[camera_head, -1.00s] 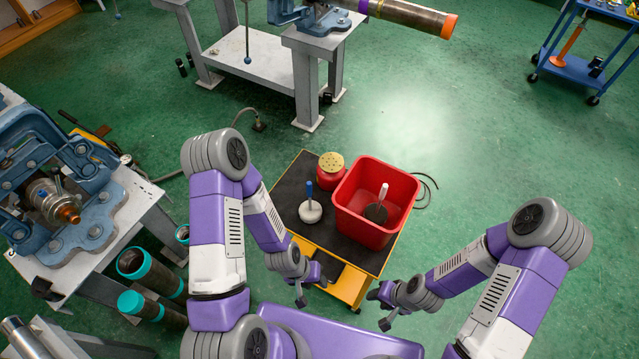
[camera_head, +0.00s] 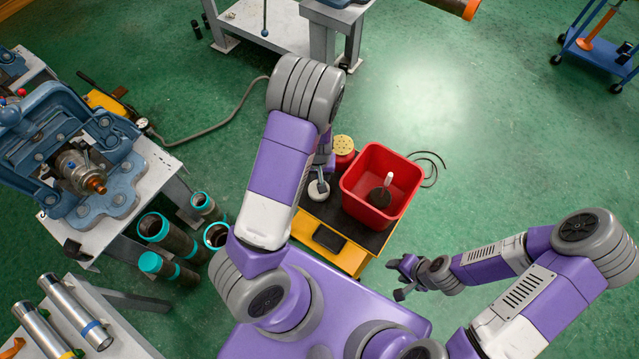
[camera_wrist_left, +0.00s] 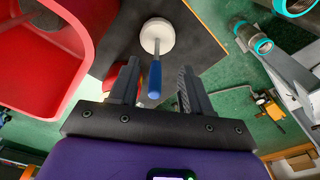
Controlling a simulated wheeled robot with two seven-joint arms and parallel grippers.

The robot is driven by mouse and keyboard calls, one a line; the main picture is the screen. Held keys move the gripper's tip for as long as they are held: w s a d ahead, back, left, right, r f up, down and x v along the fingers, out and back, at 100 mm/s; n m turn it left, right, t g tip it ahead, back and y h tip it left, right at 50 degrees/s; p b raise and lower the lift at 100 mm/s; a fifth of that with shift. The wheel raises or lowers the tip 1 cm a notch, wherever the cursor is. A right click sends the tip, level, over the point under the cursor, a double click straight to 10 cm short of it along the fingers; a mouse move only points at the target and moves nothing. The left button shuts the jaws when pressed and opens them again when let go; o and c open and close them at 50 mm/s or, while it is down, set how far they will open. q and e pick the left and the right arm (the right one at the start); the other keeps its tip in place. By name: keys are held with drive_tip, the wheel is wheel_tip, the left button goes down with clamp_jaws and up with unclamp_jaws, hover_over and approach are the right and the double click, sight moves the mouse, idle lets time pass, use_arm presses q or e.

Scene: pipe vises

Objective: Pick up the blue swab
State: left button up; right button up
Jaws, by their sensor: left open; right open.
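The blue swab has a blue handle (camera_wrist_left: 155,80) on a thin shaft and a round white head (camera_wrist_left: 157,36) resting on the dark cart top. In the head view its white head (camera_head: 318,191) shows, while the blue handle is mostly hidden by my left arm. My left gripper (camera_wrist_left: 160,66) is open over the swab. The blue handle shows between its two fingers in the left wrist view, with gaps on both sides. In the head view this gripper (camera_head: 321,175) is partly hidden by its own arm. My right gripper (camera_head: 395,279) is open and empty, right of the cart's front.
A red bin (camera_head: 352,205) holding a white-handled swab (camera_head: 384,189) stands right of the blue swab. A red can with a perforated yellowish lid (camera_head: 344,146) stands behind. The yellow-edged cart (camera_head: 352,262) is small. Pipes (camera_head: 166,232) and a vise bench stand left.

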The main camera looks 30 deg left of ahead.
use_arm(q)
drive_tip(key=shift+n, duration=0.3)
drive_tip(key=w+r, duration=0.1)
drive_tip(key=w+a+r, duration=0.1)
drive_tip(key=r, duration=0.1)
drive_tip(key=shift+w+r, duration=0.15)
drive_tip(key=shift+w+a+f, duration=0.1)
drive_tip(key=shift+a+f, duration=0.05)
drive_tip(key=shift+f, duration=0.05)
drive_tip(key=f, duration=0.4)
drive_tip(key=f+b, duration=0.1)
drive_tip(key=f, duration=0.2)
drive_tip(key=shift+w+a, duration=0.15)
drive_tip(key=shift+w, duration=0.25)
drive_tip(key=shift+r, duration=0.1)
clamp_jaws()
